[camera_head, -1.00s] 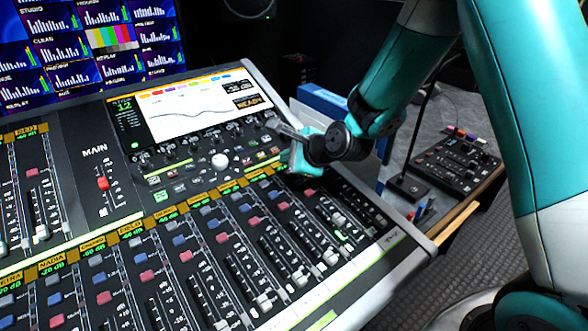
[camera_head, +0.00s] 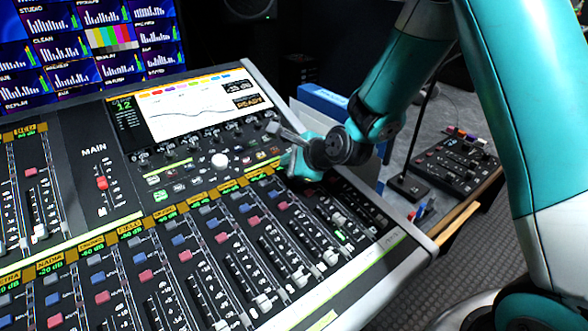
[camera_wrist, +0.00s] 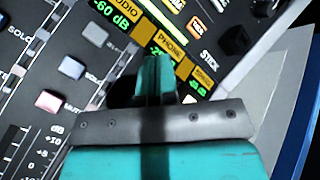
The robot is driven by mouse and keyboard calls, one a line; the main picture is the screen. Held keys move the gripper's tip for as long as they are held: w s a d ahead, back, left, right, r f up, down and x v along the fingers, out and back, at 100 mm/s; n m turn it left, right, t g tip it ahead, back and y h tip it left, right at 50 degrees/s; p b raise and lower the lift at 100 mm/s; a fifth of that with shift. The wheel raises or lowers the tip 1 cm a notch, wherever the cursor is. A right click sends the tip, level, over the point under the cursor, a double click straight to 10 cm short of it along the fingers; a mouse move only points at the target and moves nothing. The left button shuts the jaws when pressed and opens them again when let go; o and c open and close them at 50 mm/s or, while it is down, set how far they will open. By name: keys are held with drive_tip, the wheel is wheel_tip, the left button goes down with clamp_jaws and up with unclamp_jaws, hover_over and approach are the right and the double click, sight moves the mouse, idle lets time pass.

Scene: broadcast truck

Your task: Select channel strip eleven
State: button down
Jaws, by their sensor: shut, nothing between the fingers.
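The mixing console (camera_head: 75,150) fills the left and middle of the head view. Its screen (camera_head: 188,110) shows a curve, the number 12 and the word READY. Below it run channel strips with yellow-green labels, coloured buttons and faders. My gripper (camera_wrist: 157,75) is shut and empty. It is over the right-hand strips near the label row; in the wrist view its tips cover part of a strip beside the PHONE label (camera_wrist: 169,45). A grey button (camera_wrist: 93,34), a blue button (camera_wrist: 72,67) and a pink button (camera_wrist: 50,102) show left of it. Contact cannot be told.
A green-lit button (camera_head: 341,235) glows on a right-hand strip. A wall of monitors (camera_head: 60,55) stands behind the console. A small control panel (camera_head: 455,163) sits on the side desk at right. A blue binder (camera_head: 322,97) stands behind my gripper.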

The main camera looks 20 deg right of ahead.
drive_tip(key=shift+f, duration=0.35)
drive_tip(key=shift+r, duration=0.1)
idle(0.4)
drive_tip(key=shift+r+p, duration=0.65)
drive_tip(key=shift+r, duration=0.1)
drive_tip(key=r+p, duration=0.4)
drive_tip(key=r, duration=0.1)
drive_tip(key=shift+s+d, duration=0.15)
drive_tip(key=shift+s, duration=0.25)
idle(0.3)
